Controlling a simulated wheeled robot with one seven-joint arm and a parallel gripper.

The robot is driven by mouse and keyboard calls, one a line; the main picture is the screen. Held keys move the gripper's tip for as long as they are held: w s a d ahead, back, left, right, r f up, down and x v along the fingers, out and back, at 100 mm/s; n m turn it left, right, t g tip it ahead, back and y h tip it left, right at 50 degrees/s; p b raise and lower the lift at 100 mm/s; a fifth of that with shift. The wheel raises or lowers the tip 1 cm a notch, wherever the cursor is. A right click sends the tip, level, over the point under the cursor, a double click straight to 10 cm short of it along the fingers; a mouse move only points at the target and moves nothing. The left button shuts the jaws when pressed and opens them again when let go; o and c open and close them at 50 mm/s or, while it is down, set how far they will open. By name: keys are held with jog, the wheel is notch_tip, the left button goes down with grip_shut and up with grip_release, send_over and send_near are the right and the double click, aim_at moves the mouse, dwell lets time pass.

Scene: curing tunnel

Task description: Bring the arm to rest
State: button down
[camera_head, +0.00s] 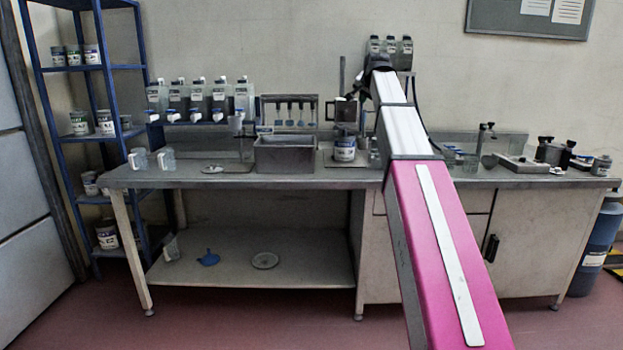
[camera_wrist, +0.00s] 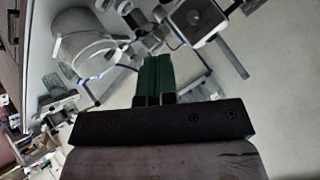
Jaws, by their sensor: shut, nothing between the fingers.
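My arm (camera_head: 440,230), with pink and white links, reaches up and away from the lower right in the head view and crosses in front of the workbench. Its far end is raised above the bench top near the back wall. In the wrist view my gripper (camera_wrist: 158,60) has its two green fingers together, shut with nothing held. In the head view I cannot clearly make out the fingers.
The workbench (camera_head: 225,180) carries a grey metal bin (camera_head: 284,155), a paint can (camera_head: 345,149), clear jugs (camera_head: 166,159) and a row of dispensers (camera_head: 200,100). A blue shelf rack (camera_head: 83,68) stands left. A blue drum (camera_head: 600,247) stands right.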

jog(key=s+f+n+g, duration=0.1)
jog(key=s+f, duration=0.3)
jog(key=f, duration=0.8)
jog(key=s+f+n+g, duration=0.1)
jog(key=s+f+g, duration=0.15)
jog(key=f, duration=0.95)
jog(key=s+f+n+g, duration=0.1)
jog(key=s+f, duration=0.3)
jog(key=f, duration=0.8)
jog(key=s+f+n+g, duration=0.4)
jog(key=s+f+g, duration=0.1)
jog(key=s+f, duration=2.1)
jog(key=shift+a+f+h, duration=0.25)
jog(key=shift+f+h, duration=0.15)
jog(key=shift+f, duration=0.2)
